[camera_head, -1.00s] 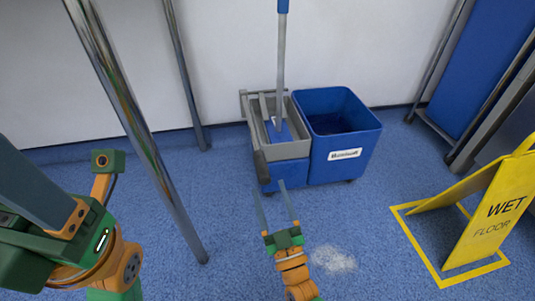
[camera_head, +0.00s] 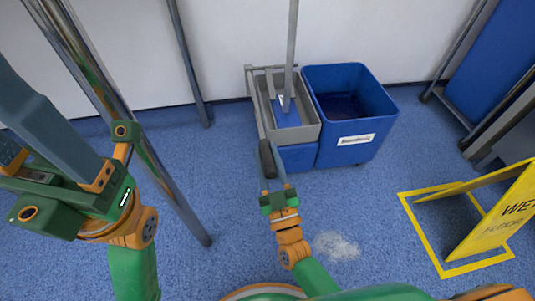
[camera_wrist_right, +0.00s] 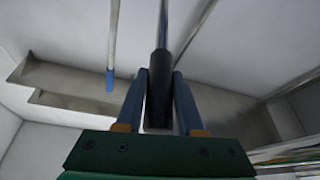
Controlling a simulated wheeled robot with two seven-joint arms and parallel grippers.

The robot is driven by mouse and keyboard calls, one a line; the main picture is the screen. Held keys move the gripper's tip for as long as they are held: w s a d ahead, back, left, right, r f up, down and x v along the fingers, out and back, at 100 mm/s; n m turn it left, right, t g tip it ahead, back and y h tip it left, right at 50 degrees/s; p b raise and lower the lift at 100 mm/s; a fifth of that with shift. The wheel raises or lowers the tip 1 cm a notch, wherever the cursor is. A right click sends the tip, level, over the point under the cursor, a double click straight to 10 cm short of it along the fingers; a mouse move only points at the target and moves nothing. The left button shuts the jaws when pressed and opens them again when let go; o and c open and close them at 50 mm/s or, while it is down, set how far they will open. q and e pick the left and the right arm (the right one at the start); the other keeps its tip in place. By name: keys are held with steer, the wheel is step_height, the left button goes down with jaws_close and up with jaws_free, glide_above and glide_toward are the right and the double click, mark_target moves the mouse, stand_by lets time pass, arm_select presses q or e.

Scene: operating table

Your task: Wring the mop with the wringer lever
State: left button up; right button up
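The mop's grey shaft (camera_head: 292,45) stands upright, with its blue lower part (camera_head: 287,115) down in the grey wringer (camera_head: 306,131) on the bucket. The wringer lever (camera_head: 257,105) runs along the wringer's left side and ends in a black grip (camera_head: 266,158). My right gripper (camera_head: 271,165) has its fingers on both sides of this grip. In the right wrist view the black grip (camera_wrist_right: 159,95) fills the gap between the fingers, which look closed on it. My left gripper (camera_head: 45,135) is at the far left, away from the bucket; only part of its fingers shows.
The blue bucket (camera_head: 362,115) stands near the white wall. A yellow wet-floor sign (camera_head: 490,220) stands at the right. A pale patch (camera_head: 335,246) lies on the blue floor. Metal poles (camera_head: 165,185) rise between my left arm and the bucket.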

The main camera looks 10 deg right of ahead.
jaws_close()
stand_by(1.1)
